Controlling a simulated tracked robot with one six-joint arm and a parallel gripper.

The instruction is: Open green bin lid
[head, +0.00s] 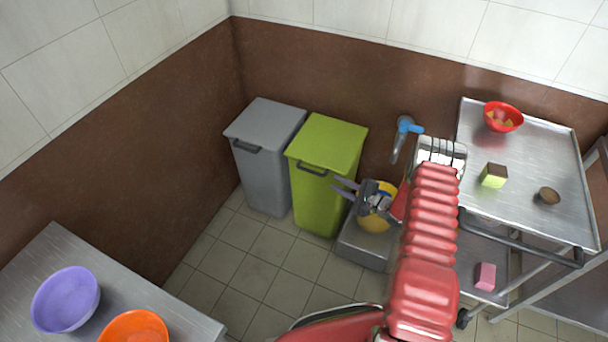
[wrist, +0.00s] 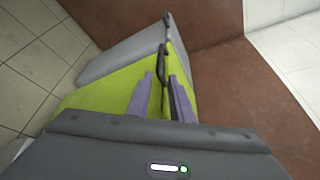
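The green bin (head: 322,195) stands on the floor against the brown wall, its lid (head: 330,143) closed and flat. A dark handle (head: 313,171) sits on the lid's front edge. My gripper (head: 336,187) is in front of the bin's right side, below handle height, with its purple fingers pointing toward the bin. In the wrist view, the green bin (wrist: 95,92) fills the middle, and its dark handle (wrist: 162,63) lies ahead, roughly in line with the gap between my fingers (wrist: 161,77). The fingers are apart with nothing between them.
A grey bin (head: 262,172) with a closed lid stands close on the left. A yellow bucket (head: 372,221) sits in a low grey basin (head: 362,246) under a blue tap (head: 407,127). A steel cart (head: 543,165) stands right. The floor (head: 262,262) before the bins is clear.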

